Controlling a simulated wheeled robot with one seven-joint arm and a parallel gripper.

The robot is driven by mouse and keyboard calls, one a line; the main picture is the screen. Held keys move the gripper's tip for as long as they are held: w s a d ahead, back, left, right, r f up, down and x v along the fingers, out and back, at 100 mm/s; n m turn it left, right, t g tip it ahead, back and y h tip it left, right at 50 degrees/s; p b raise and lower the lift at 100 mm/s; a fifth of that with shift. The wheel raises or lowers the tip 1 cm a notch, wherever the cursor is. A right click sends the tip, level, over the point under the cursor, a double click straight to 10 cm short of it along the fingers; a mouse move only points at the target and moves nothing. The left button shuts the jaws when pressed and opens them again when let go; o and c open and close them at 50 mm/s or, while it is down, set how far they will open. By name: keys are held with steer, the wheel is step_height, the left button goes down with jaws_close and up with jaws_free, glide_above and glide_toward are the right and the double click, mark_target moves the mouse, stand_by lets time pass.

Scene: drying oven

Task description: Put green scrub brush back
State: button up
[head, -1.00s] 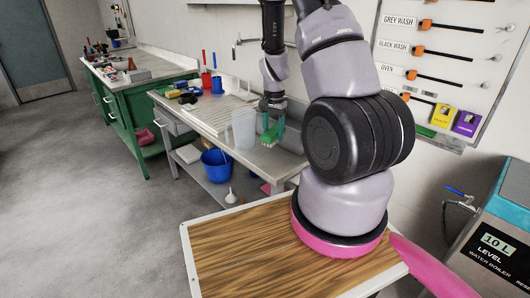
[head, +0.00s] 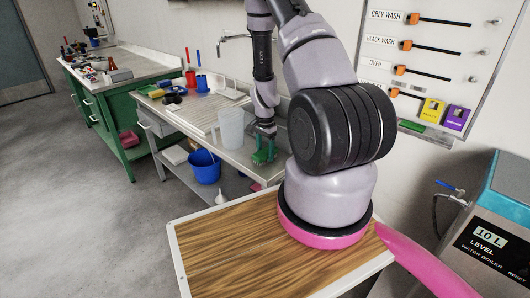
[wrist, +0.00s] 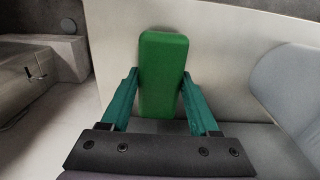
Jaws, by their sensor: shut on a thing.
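The green scrub brush is a plain green block (wrist: 163,62) between the teal fingers of my gripper (wrist: 160,78) in the wrist view. The gripper is shut on it. In the head view my gripper (head: 264,152) is low over the right end of the grey sink bench, to the right of a translucent pitcher (head: 231,128). Only a small part of the brush shows there, and I cannot tell whether it touches the bench. The wrist view shows a pale flat surface behind the brush.
The sink bench (head: 205,124) also carries blue and red cups (head: 202,82) and a yellow-green item. A blue bucket (head: 204,166) is on its lower shelf. A wood-topped table (head: 225,250) is in front. A tool board (head: 430,60) hangs on the right wall, above a water boiler (head: 495,235).

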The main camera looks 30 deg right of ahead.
steer(key=o, duration=1.2)
steer(key=shift+f, duration=0.1)
step_height(320, 180, up, 13)
step_height(320, 180, up, 12)
steer(key=n+t+y, duration=0.1)
steer(key=n+t, duration=0.1)
glide_above(265, 151)
steer(key=a, duration=0.5)
steer(key=s+a+r+n+t, duration=0.1)
steer(key=s+a+r, duration=0.1)
steer(key=r, duration=0.4)
steer(key=s+a+r+n+t, duration=0.1)
steer(key=s+a+r+n, duration=0.15)
steer(key=r, duration=0.35)
steer(key=s+a+r+n+t+y, duration=0.1)
steer(key=s+a+r+n+t, duration=0.2)
steer(key=s+r, duration=0.9)
steer(key=s+a+n, duration=0.1)
steer(key=s, duration=0.2)
steer(key=shift+s, duration=0.15)
